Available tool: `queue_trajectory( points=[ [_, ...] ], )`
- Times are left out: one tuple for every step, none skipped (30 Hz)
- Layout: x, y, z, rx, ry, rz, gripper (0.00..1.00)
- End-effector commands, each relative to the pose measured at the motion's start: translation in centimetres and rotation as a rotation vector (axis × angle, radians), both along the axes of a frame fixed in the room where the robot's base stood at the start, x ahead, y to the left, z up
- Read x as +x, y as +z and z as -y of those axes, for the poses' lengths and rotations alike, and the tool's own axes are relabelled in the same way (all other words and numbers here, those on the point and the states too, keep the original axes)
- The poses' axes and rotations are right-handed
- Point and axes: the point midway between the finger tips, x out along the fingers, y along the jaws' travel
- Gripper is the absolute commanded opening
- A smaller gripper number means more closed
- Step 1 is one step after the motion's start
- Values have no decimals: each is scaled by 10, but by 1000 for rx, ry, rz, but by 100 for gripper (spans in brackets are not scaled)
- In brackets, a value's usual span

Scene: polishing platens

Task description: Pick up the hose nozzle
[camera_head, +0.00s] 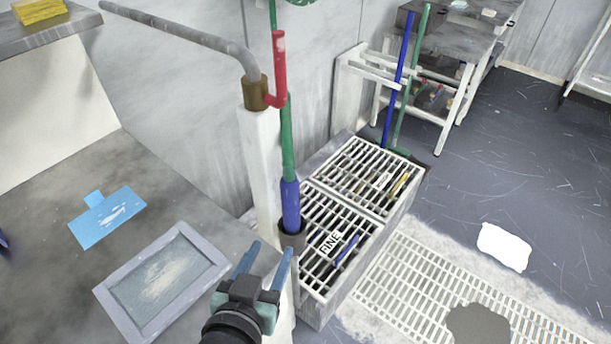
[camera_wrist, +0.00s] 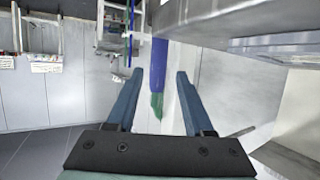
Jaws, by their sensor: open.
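The hose nozzle (camera_head: 290,203) is a blue cylinder on the end of a green hose (camera_head: 287,140). It hangs upright against the white post, its lower end in a dark round holder (camera_head: 292,240). My gripper (camera_head: 269,253) is open and empty, lower left of the nozzle in the head view, with its blue fingers pointing up the picture. In the wrist view, a blue shaft (camera_wrist: 158,62) with a green end shows between the fingertips of my gripper (camera_wrist: 158,74). It looks beyond them; the exact gap cannot be told.
A red-handled valve and bent pipe (camera_head: 200,37) top the white post (camera_head: 262,170). White slatted racks (camera_head: 375,178) stand right of it. The dark floor (camera_head: 500,165) beyond is mostly clear.

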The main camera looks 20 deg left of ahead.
Motion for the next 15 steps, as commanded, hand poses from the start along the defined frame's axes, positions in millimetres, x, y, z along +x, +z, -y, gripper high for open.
queue_trajectory(
  points=[
    [-4, 5, -1, -4, 2, -13, 52],
    [-5, 4, -2, -5, 2, -18, 52],
    [-6, 2, -2, -6, 2, -21, 52],
    [-5, 1, -3, -6, 2, -22, 52],
    [-2, -1, -3, -7, 3, -23, 52],
    [2, -3, -4, -8, 2, -23, 52],
    [6, -5, -4, -8, 2, -23, 52],
    [11, -8, -4, -8, 1, -23, 52],
    [19, -10, -5, -7, 0, -22, 52],
    [24, -13, -6, -8, 0, -22, 52],
    [30, -15, -6, -8, 1, -22, 52],
    [37, -18, -8, -7, 2, -21, 52],
    [42, -20, -8, -6, 2, -21, 52],
    [46, -22, -8, -8, 1, -21, 52],
    [51, -24, -9, -8, 1, -21, 52]
  ],
)
